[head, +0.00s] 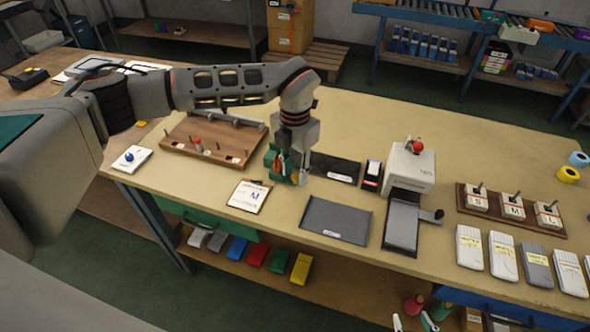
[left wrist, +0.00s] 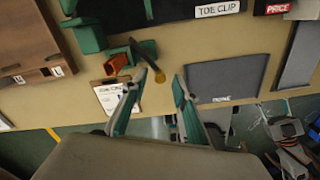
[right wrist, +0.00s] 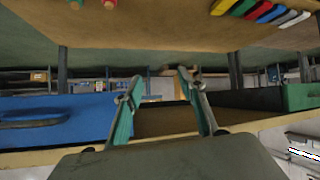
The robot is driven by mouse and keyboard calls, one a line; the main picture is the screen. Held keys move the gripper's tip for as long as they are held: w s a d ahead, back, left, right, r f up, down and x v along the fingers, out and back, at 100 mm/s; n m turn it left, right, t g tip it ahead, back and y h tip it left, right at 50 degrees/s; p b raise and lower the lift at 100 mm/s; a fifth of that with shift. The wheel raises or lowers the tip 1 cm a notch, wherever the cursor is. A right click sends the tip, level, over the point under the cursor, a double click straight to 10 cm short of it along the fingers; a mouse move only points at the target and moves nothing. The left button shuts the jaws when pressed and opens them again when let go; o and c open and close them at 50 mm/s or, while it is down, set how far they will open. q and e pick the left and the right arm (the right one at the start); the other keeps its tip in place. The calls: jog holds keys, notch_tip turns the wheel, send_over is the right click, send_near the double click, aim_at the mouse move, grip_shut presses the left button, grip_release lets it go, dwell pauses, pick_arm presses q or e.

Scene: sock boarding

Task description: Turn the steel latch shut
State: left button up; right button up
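My left gripper (head: 302,183) points down over the middle of the work table, beside a green holder (head: 278,164). A wooden board (head: 180,139) with pegs, a red knob (head: 197,144) and a grey metal bar (head: 238,117) lies left of this gripper. Small dark metal fittings show on the board (left wrist: 35,40) in the left wrist view. I cannot tell surely which part is the steel latch.
A clipboard (head: 249,196) and dark mat (head: 336,220) lie near the front edge. A white press (head: 408,168) with a red knob stands to the right. Blue (right wrist: 60,120) and green (right wrist: 285,98) drawers flank my right gripper.

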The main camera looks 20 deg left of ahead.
pick_arm(q)
grip_shut()
jog(key=shift+d, duration=0.1)
jog(key=n, duration=0.3)
jog(key=w+d+n, duration=0.1)
jog(key=shift+n, duration=0.4)
jog(key=n, duration=0.1)
jog(key=w+n, duration=0.1)
jog(key=n, duration=0.1)
jog(key=shift+d, duration=0.35)
jog(key=shift+w+d+n, duration=0.1)
jog(key=shift+w+n, duration=0.25)
jog(key=shift+n, duration=0.65)
jog(key=shift+w+n, duration=0.3)
jog(key=shift+n, duration=0.7)
grip_release()
